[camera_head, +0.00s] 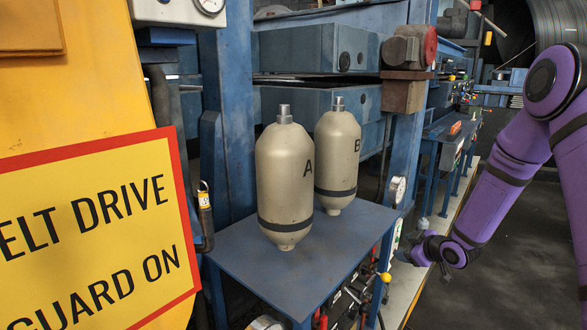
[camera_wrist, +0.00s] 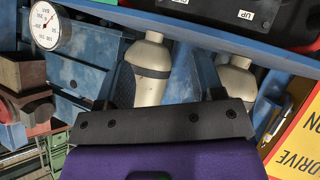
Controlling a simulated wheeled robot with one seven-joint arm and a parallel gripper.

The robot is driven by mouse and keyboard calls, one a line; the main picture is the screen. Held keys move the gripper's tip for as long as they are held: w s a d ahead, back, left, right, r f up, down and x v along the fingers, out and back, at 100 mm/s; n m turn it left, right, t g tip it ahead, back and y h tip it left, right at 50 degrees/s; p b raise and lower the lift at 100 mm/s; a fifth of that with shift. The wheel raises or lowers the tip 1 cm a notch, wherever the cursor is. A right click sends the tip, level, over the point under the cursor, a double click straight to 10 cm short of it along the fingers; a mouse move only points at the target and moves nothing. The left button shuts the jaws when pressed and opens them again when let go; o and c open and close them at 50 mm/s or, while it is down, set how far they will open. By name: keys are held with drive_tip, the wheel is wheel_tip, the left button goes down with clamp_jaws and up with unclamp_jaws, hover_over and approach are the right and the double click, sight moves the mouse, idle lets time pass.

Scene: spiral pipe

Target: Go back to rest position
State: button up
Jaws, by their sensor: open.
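The task names no object. My gripper (camera_head: 413,250) is at the end of my purple arm, at the right of the head view. It is to the right of a blue table (camera_head: 276,287) and apart from it. Two beige bottles, bottle A (camera_head: 284,180) and bottle B (camera_head: 337,150), stand upright on the table. Two beige bottles also show beyond the fingers in the wrist view, upside down, with their letters not visible.
A yellow guard with a red-edged sign (camera_head: 95,235) fills the left of the head view. A blue post (camera_head: 228,120) and blue machinery stand behind the bottles. A gauge (camera_head: 397,191) is beside the table's right edge. Dark floor (camera_head: 480,295) is open at the lower right.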

drive_tip(key=s+r+m+g+h, duration=0.15)
drive_tip(key=s+r, duration=0.25)
drive_tip(key=r, duration=0.4)
drive_tip(key=s+d+r+m+h, duration=0.1)
drive_tip(key=s+r+m+h, duration=0.15)
drive_tip(key=s+r, duration=0.4)
drive_tip(key=s+r+m+g+h, duration=0.1)
drive_tip(key=s+r+h, duration=0.1)
drive_tip(key=r, duration=0.7)
drive_tip(key=s+a+r+m+g, duration=0.1)
drive_tip(key=s+r+m, duration=0.1)
drive_tip(key=s, duration=0.7)
drive_tip(key=s+a+r+m+g, duration=0.1)
drive_tip(key=s+a+r, duration=0.1)
drive_tip(key=s, duration=0.7)
drive_tip(key=s+a+r+m+g+y, duration=0.1)
drive_tip(key=s+r, duration=0.3)
drive_tip(key=s, duration=0.6)
drive_tip(key=shift+a+m, duration=0.15)
drive_tip(key=shift+m, duration=0.65)
